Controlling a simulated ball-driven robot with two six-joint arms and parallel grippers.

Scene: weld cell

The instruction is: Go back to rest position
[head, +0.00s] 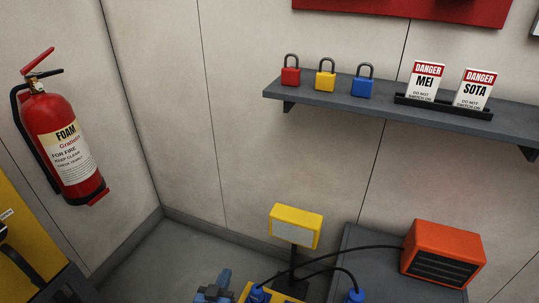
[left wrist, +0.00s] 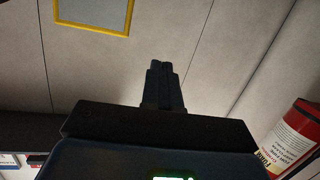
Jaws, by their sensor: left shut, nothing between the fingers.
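My left gripper (head: 224,274) shows at the bottom edge of the head view, left of the yellow unit. In the left wrist view its dark fingers (left wrist: 162,66) are pressed together with nothing between them. They point at the pale wall panels and touch nothing that I can see. My right gripper is in neither view.
A red fire extinguisher (head: 62,145) hangs on the left wall. A grey shelf (head: 390,104) carries red, yellow and blue padlocks and two danger tags. Below stand a yellow lamp (head: 296,226), blue plugs with black cables, and an orange heater-like box (head: 443,253).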

